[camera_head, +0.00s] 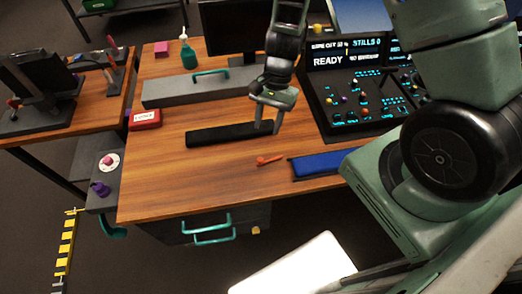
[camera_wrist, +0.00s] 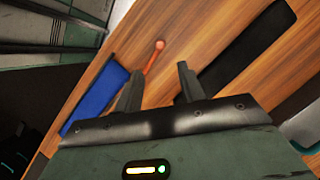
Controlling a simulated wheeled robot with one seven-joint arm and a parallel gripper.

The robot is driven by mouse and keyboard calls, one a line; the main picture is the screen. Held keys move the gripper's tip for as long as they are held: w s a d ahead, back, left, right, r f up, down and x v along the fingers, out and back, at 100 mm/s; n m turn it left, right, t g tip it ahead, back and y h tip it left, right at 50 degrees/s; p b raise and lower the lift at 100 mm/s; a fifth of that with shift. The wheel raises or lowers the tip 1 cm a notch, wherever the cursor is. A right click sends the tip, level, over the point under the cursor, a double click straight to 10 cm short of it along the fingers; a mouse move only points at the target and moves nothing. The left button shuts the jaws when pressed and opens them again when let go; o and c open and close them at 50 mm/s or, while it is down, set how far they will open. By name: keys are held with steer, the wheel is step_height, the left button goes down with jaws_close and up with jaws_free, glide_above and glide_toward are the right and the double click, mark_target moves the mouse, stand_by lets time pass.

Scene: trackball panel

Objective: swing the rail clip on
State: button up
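A small orange-red piece (camera_head: 269,160) with a rounded end lies on the wooden desk, left of a blue pad. It may be the rail clip, but I cannot be sure. In the wrist view this orange-red piece (camera_wrist: 154,56) shows beyond and between my fingers. My gripper (camera_head: 267,128) is over the desk, near the right end of a long black bar (camera_head: 225,134). In the wrist view my gripper (camera_wrist: 159,74) has its two fingers apart, with nothing held between them. Nothing hides the orange-red piece.
The blue pad (camera_head: 320,164) lies near the front edge. A control panel (camera_head: 365,98) stands at the right. A grey box (camera_head: 180,92) with a teal handle, a green bottle (camera_head: 188,54) and a red box (camera_head: 145,119) stand behind and left. The front-left desk top is clear.

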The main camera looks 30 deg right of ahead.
mark_target(261, 159)
steer(key=x, duration=1)
steer(key=shift+f, duration=0.2)
jaws_close()
